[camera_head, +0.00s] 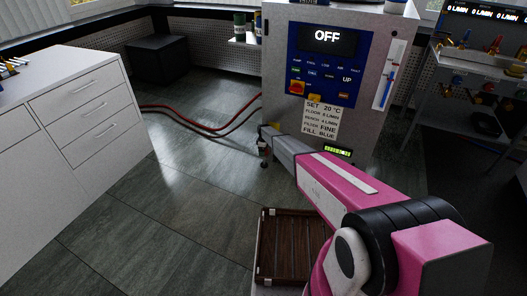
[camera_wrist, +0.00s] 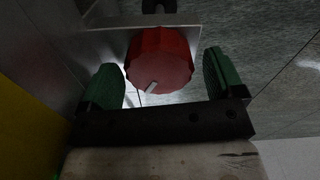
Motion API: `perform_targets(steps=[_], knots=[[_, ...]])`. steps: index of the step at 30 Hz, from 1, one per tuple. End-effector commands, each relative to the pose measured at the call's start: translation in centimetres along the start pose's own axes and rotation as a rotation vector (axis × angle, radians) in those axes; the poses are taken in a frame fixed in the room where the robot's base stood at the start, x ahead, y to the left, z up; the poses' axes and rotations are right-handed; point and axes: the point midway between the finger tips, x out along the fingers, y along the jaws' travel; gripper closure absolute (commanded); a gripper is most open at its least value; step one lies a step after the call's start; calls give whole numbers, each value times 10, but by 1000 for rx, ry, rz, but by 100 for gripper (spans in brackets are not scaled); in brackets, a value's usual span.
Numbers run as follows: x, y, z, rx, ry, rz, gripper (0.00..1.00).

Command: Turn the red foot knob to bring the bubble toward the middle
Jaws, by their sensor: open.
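The red foot knob (camera_wrist: 160,58) shows in the wrist view, a faceted round knob with a pale pointer mark at its lower edge. My gripper (camera_wrist: 160,80) is open, with one green-padded finger to the left of the knob and one to the right. Gaps show between the knob and both fingers, and I cannot tell if the knob lies at fingertip depth. I cannot make out a bubble in either view.
The machine's display panel (camera_head: 325,60) reads OFF. Red hoses (camera_head: 200,128) lie on the floor to its left. A brown slatted tray (camera_head: 290,245) is near my arm.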

Motion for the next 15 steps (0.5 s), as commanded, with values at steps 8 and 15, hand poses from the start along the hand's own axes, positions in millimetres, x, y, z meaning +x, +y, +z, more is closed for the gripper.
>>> perform_targets(steps=[8, 15], knots=[[0, 0, 0, 0, 0, 0, 38], [0, 0, 0, 2, 0, 0, 62]])
